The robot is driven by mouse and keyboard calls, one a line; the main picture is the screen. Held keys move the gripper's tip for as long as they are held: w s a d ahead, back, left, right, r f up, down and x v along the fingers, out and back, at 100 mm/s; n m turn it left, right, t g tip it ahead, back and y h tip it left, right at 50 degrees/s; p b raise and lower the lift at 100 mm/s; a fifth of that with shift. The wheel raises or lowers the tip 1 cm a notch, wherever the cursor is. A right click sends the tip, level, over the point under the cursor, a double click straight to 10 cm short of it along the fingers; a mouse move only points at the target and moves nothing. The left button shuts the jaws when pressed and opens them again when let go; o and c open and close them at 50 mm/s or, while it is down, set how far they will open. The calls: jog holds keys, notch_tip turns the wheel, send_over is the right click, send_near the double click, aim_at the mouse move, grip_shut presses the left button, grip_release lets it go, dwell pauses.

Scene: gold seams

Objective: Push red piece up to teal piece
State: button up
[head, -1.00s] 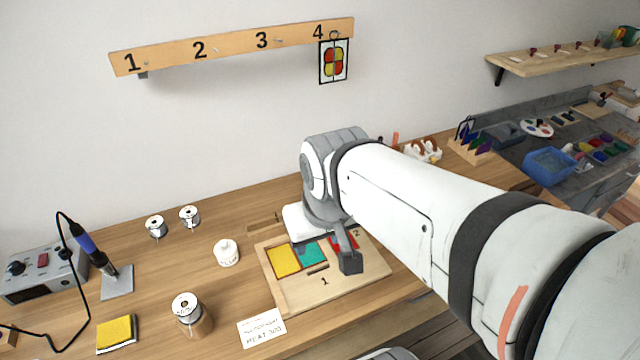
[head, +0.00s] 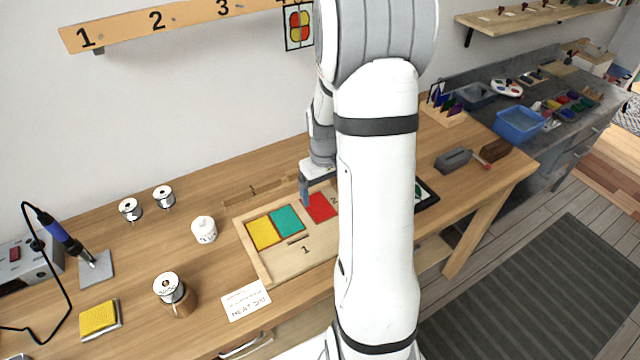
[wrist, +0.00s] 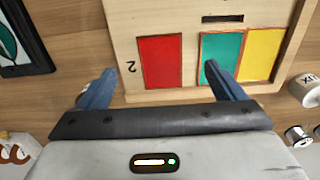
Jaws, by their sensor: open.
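The red piece (head: 320,207) lies flat on the wooden board (head: 290,262), to the right of the teal piece (head: 287,220) in the head view, with a gap of bare wood between them. The yellow piece (head: 263,233) sits on the teal piece's other side. In the wrist view the red piece (wrist: 160,62) is left of the teal piece (wrist: 221,55) and the yellow piece (wrist: 264,53). My gripper (wrist: 152,85) is open and empty. Its right finger overlaps the teal piece's lower edge in the wrist view; its left finger is beside the board. Contact cannot be told.
A loose wooden strip marked 1 (head: 255,190) lies behind the board. A white jar (head: 204,229), spools (head: 163,196) and a brown-based reel (head: 174,293) stand to the left. A dark-framed panel (wrist: 22,40) lies beside the board. My arm hides the board's right part.

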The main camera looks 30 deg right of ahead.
aim_at(316, 219)
jog(key=shift+f, duration=0.1)
jog(key=shift+f+p, duration=0.55)
jog(key=shift+f, duration=3.3)
jog(key=c, duration=1.1)
jog(key=shift+a, duration=0.15)
jog(key=shift+a, duration=1.15)
